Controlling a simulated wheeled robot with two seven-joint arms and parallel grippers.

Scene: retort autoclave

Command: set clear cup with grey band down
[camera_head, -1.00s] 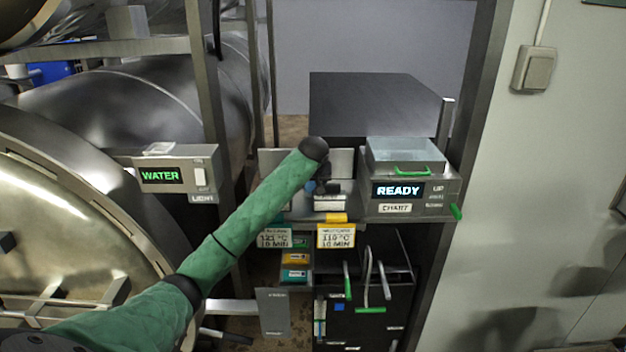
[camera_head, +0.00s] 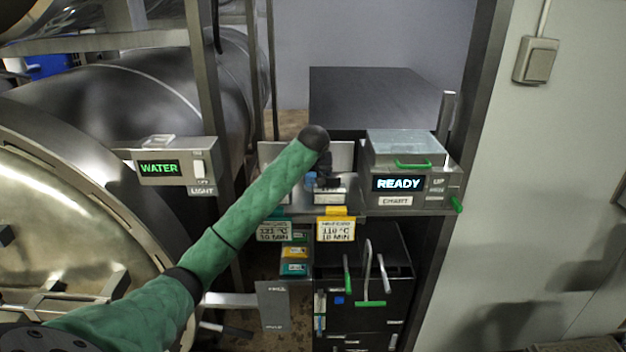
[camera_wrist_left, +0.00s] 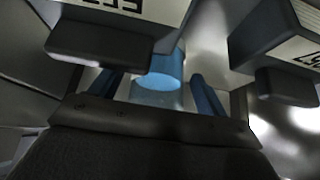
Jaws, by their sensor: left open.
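My left gripper (camera_head: 324,182) is over the shelf in the head view, below the dark wrist joint at the end of my green arm. My right gripper is not in view.
A READY box (camera_head: 410,184) with a clear lid and green handle stands right of the gripper. Yellow-topped (camera_head: 336,228) and teal label cards hang at the shelf front. A dark cabinet (camera_head: 365,275) stands below. The WATER box (camera_head: 175,170) and steel vessel are at left.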

